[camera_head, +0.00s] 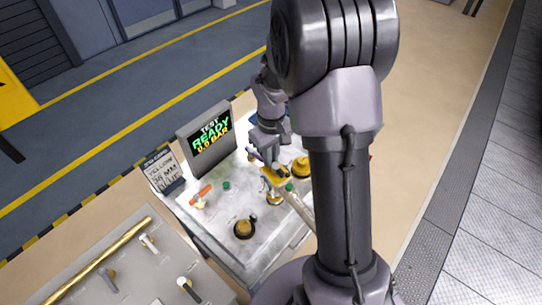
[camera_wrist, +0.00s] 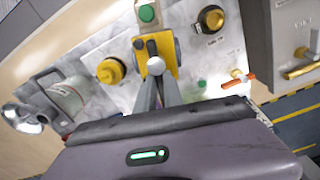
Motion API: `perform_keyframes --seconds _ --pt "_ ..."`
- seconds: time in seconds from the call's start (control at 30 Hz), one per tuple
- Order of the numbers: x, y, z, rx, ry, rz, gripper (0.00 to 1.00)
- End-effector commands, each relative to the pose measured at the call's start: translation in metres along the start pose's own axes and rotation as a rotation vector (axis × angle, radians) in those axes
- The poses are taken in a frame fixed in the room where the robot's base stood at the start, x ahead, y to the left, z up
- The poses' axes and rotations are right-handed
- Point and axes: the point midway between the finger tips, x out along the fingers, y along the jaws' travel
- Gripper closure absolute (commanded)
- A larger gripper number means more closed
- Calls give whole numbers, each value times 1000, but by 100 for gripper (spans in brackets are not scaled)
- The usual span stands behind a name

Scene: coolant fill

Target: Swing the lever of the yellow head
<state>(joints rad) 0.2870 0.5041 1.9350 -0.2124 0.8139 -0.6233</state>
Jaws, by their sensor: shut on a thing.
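The yellow head (camera_wrist: 155,66) stands on the pale marbled panel (camera_wrist: 120,100), near the middle of the wrist view. It also shows in the head view (camera_head: 272,177), just below my gripper (camera_head: 268,143). In the wrist view my gripper (camera_wrist: 157,92) reaches up to the head, with its grey fingers close together at the near side of it. They are shut on what appears to be the head's lever, mostly hidden by the fingers.
A screen (camera_head: 210,140) reads "TEST READY 0.0 BAR". A side panel (camera_head: 130,275) carries a brass bar.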

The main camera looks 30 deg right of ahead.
Motion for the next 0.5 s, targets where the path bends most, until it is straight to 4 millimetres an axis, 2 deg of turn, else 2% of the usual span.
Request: perform_keyframes --seconds 0.03,0.23,0.5 --pt "3 -2 5 -15 -15 -7 100" --pt "2 -5 6 -145 -15 -8 100" --pt "2 -10 7 -399 -15 -9 100"
